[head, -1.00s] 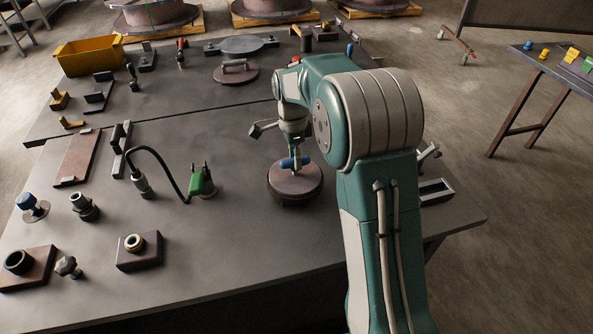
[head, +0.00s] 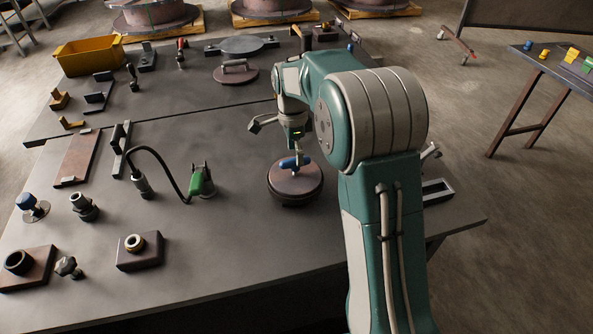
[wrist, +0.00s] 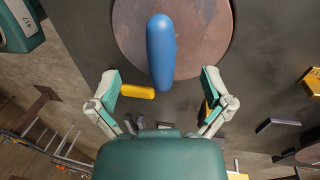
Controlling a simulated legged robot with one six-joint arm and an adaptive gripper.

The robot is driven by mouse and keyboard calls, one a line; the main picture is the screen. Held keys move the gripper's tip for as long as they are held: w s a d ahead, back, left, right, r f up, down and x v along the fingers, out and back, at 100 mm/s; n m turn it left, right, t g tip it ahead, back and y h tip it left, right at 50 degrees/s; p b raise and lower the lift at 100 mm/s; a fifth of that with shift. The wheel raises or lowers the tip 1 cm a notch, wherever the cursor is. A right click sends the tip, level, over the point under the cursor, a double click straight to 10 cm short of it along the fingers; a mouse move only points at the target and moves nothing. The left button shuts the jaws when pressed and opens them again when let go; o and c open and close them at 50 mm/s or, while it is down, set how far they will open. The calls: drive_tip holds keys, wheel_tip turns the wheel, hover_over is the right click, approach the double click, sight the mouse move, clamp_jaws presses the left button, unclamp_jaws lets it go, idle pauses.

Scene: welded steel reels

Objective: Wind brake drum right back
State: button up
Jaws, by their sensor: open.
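The brake drum is a round, brownish disc (head: 295,184) lying on the steel table. A blue handle (head: 292,161) stands above its top. In the wrist view the disc (wrist: 205,35) fills the top middle, and the blue handle (wrist: 161,45) points down between my fingers. My gripper (wrist: 160,77) is open, with one finger on each side of the handle and clear gaps between. In the head view my gripper (head: 298,148) is just above the handle; my arm partly hides the fingers.
A green-bodied tool with a black cable (head: 201,181) stands left of the drum. A small block with a brass ring (head: 138,250) is at the front. A yellow bin (head: 90,55) and another disc with a handle (head: 235,73) are farther back. The table around the drum is mostly clear.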

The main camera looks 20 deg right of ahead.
drive_tip(key=shift+r, duration=2.7)
drive_tip(key=shift+r, duration=0.1)
drive_tip(key=shift+s+r, duration=0.25)
drive_tip(key=shift+r, duration=0.05)
drive_tip(key=s+r+n+t, duration=0.2)
drive_tip(key=s+r+n, duration=0.25)
drive_tip(key=s, duration=0.25)
drive_tip(key=s+r+n+t, duration=0.2)
drive_tip(key=s+r+n, duration=0.25)
drive_tip(key=s, duration=0.25)
drive_tip(key=s+f+n+t, duration=0.3)
drive_tip(key=s+n, duration=0.5)
drive_tip(key=s, duration=0.5)
drive_tip(key=shift+s+a+n+t, duration=0.25)
drive_tip(key=shift+s+n+t, duration=0.1)
drive_tip(key=shift+n+t, duration=0.05)
drive_tip(key=shift+f, duration=0.1)
